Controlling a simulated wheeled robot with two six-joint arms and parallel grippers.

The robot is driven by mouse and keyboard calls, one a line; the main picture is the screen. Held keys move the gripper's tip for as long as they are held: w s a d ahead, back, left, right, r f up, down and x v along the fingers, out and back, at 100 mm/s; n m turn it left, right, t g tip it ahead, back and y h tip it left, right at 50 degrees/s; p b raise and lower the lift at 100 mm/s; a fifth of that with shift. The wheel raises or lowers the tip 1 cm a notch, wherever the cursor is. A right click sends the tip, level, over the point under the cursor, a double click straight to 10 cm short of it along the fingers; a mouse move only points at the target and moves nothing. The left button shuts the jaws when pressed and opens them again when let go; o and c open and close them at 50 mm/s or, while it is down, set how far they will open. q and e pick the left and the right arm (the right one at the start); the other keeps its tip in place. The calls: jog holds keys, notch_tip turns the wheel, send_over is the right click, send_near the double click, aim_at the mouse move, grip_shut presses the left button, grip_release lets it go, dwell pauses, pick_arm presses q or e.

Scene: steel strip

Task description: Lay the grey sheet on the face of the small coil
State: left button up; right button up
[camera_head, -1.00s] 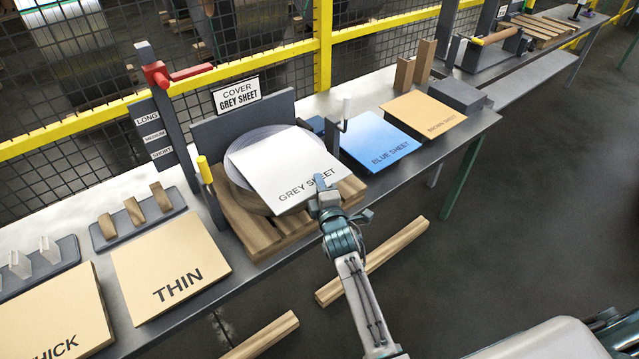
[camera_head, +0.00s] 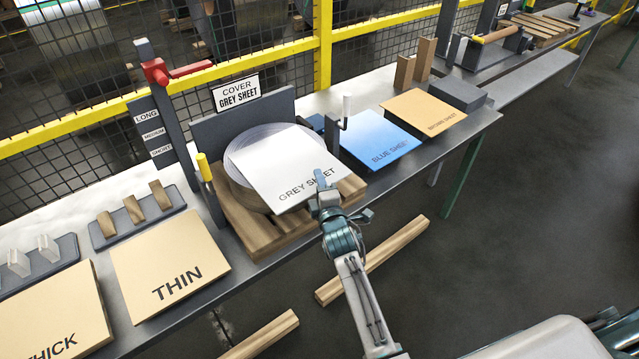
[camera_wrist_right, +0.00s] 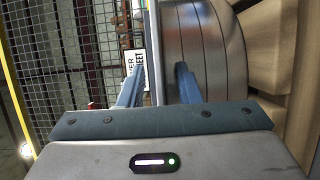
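The grey sheet (camera_head: 272,168) is a pale square panel lettered GREY SHEET. It lies over the small coil (camera_head: 241,142), whose round rim shows behind it at the left and top. My right gripper (camera_head: 321,181) is at the sheet's near right edge. In the right wrist view, the sheet (camera_wrist_right: 156,55) is edge-on between the fingers of the gripper (camera_wrist_right: 160,75), with gaps on both sides, so they look open around it. The sheet looks against the coil's face (camera_wrist_right: 205,45), though contact is hard to confirm. My left gripper is out of view.
The coil rests on a wooden pallet (camera_head: 255,233), with a COVER GREY SHEET sign (camera_head: 236,94) behind. A yellow-topped post (camera_head: 207,185) and THIN panel (camera_head: 170,262) are left.

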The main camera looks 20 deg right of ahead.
jog(key=s+p, duration=0.3)
jog(key=s, duration=0.7)
jog(key=shift+s+a, duration=0.25)
jog(key=shift+s, duration=0.15)
